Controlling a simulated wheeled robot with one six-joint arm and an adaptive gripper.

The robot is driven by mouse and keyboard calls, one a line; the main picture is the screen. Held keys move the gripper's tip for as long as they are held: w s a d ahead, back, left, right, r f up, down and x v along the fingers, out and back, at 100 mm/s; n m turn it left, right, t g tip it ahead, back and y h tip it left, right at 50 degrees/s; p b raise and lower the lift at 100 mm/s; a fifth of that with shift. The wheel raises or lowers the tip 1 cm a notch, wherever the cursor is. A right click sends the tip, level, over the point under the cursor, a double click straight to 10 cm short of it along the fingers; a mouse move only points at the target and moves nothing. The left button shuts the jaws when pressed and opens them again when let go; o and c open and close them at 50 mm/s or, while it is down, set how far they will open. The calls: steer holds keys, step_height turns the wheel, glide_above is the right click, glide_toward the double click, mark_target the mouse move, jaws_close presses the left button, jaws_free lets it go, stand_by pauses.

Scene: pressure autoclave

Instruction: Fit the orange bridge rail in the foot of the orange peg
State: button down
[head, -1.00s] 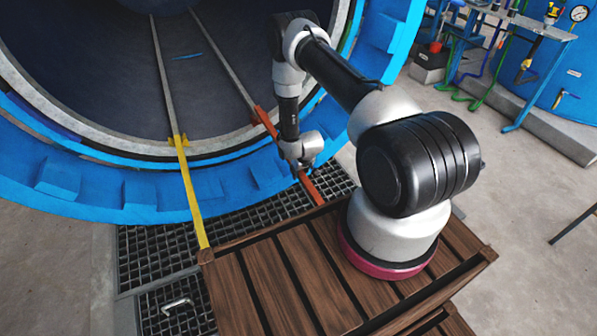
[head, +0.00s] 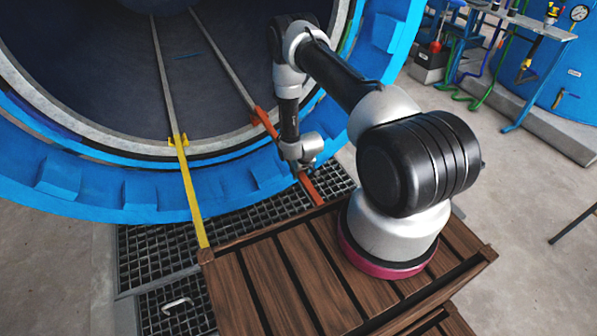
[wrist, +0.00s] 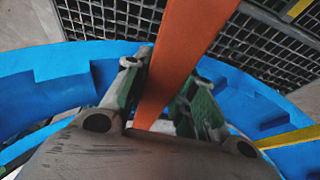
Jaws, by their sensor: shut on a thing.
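The orange bridge rail (head: 308,187) runs from the autoclave's rim toward the wooden platform in the head view. My gripper (head: 302,169) is shut on it partway along, above the floor grating. In the wrist view the rail (wrist: 183,55) passes between the two fingers of my gripper (wrist: 165,100). An orange piece (head: 263,119) shows at the rim, at the end of the grey right-hand track. I cannot tell the peg and its foot apart from the rail there. My arm hides part of the rail, and whether its end is seated cannot be seen.
A yellow rail (head: 192,196) spans from a yellow bracket (head: 178,140) on the rim to the corner of the wooden platform (head: 262,283). Dark grating (head: 155,252) fills the gap below. The blue autoclave ring (head: 140,203) curves close around my gripper.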

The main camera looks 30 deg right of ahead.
steer(key=shift+f, duration=0.9)
stand_by(0.3)
steer(key=shift+r, duration=1.45)
steer(key=shift+f, duration=1.4)
stand_by(1.8)
steer(key=shift+r, duration=0.1)
steer(key=shift+w+r, duration=0.1)
steer(key=shift+r, duration=1.2)
steer(key=shift+f, duration=0.2)
stand_by(0.5)
